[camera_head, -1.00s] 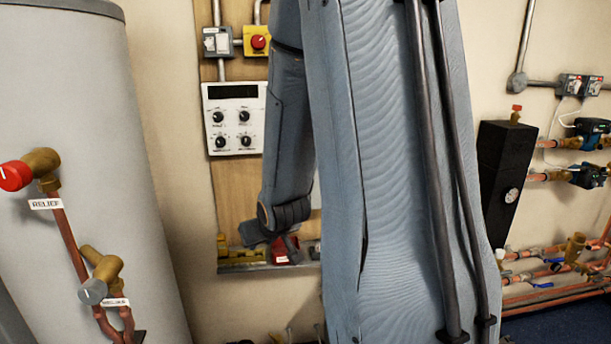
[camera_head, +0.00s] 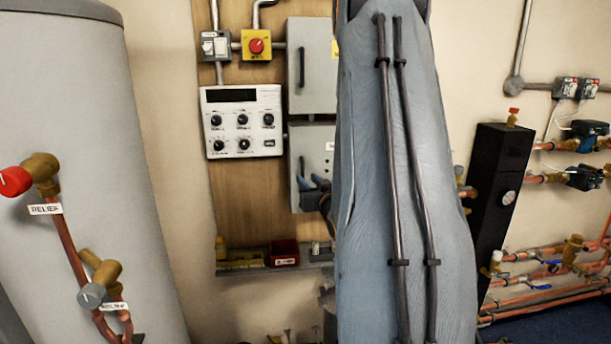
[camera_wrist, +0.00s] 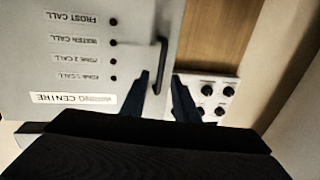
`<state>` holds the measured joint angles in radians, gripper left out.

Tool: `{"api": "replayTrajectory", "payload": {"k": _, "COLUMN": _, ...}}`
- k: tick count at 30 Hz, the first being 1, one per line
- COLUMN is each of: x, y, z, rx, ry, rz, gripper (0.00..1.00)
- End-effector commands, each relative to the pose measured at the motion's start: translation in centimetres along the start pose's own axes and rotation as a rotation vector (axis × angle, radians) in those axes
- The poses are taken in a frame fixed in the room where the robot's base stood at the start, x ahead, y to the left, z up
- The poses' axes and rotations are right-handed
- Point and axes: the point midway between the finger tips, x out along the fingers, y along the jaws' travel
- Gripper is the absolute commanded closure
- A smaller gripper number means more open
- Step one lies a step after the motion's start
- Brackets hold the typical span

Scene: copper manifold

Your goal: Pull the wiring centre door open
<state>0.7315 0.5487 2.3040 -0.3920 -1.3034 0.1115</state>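The grey wiring centre door (camera_wrist: 75,60) fills the upper left of the wrist view, its label and lettering upside down. Its dark bar handle (camera_wrist: 161,62) is near the door edge. My gripper (camera_wrist: 160,77) is open, with a fingertip on each side of the handle's lower end in the picture; I cannot tell whether either touches it. In the head view the door (camera_head: 309,142) is the lower grey panel, partly hidden by my arm, and looks shut. My gripper (camera_head: 312,182) is in front of its lower left part.
A white control panel (camera_head: 242,122) is mounted just left of the door, and another grey box (camera_head: 318,65) is above it. Below is a shelf with a red bin (camera_head: 284,252). A large grey cylinder (camera_head: 85,130) stands at the left.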

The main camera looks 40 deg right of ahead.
Motion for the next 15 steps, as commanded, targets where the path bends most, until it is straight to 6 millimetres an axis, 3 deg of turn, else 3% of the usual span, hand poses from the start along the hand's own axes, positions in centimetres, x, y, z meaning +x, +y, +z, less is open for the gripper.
{"api": "replayTrajectory", "payload": {"k": 6, "x": 2.6, "y": -0.1, "z": -0.1, "rx": 0.0, "ry": -0.001, "rz": -0.001, "gripper": 0.72}}
{"api": "replayTrajectory", "payload": {"k": 15, "x": 3.4, "y": 0.0, "z": 0.0, "rx": 0.0, "ry": 0.0, "rz": 0.0, "gripper": 0.72}}
